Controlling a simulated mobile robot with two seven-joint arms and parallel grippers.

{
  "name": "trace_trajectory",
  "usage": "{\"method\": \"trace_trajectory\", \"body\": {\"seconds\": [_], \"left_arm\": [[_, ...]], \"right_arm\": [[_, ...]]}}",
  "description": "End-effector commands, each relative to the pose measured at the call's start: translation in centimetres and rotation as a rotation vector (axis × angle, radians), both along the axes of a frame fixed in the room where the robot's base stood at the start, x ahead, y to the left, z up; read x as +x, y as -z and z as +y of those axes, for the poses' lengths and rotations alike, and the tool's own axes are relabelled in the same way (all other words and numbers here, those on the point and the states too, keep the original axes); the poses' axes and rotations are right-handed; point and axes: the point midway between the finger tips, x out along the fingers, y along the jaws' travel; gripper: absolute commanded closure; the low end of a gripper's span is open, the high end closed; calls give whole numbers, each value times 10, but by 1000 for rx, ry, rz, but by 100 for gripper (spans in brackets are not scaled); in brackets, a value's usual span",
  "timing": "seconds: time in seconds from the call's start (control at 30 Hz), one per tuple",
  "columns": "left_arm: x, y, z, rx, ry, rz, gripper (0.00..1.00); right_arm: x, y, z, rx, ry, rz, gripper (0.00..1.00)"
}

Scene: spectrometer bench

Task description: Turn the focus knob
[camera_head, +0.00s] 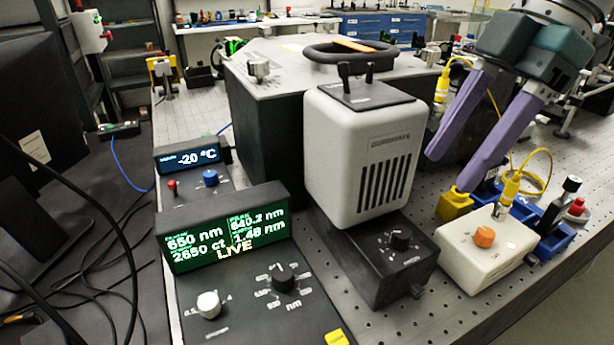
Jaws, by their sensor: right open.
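My right gripper (450,171) reaches in from the upper right with two long purple fingers. It is open and empty, above the bench between the white lamp housing and the small white box. Several knobs show, and I cannot read which is the focus knob. An orange knob (485,237) sits on the small white box (489,260), below and right of the fingertips, apart from them. A black knob (399,240) is on the dark base under the lamp housing. A white knob (209,304) and a black knob (283,278) are on the front console. My left gripper is not in view.
The white lamp housing (345,165) stands left of the fingers, before a large dark box (262,120). A yellow block (454,204), a yellow cable (537,165) and a blue tray (555,243) crowd the right. The green display (222,236) reads LIVE.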

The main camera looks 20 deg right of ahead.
Motion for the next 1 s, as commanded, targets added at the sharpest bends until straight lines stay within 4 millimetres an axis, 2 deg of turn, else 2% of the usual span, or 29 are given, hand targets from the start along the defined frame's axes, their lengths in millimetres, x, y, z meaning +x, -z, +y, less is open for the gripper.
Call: {"method": "trace_trajectory", "body": {"seconds": [0.13, 0.4, 0.53, 0.7, 0.93, 1.0], "left_arm": [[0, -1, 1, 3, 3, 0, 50], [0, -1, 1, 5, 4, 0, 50], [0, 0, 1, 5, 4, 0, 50], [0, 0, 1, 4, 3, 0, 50], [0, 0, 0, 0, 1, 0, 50], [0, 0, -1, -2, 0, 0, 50]], "right_arm": [[1, 13, 7, 5, -4, 3, 44], [4, 61, 26, 4, -2, 3, 44], [5, 78, 33, 2, -2, 2, 44], [6, 89, 37, 0, -1, 1, 44], [6, 89, 37, 0, -1, 0, 44], [6, 89, 37, 0, -1, 0, 49]]}}
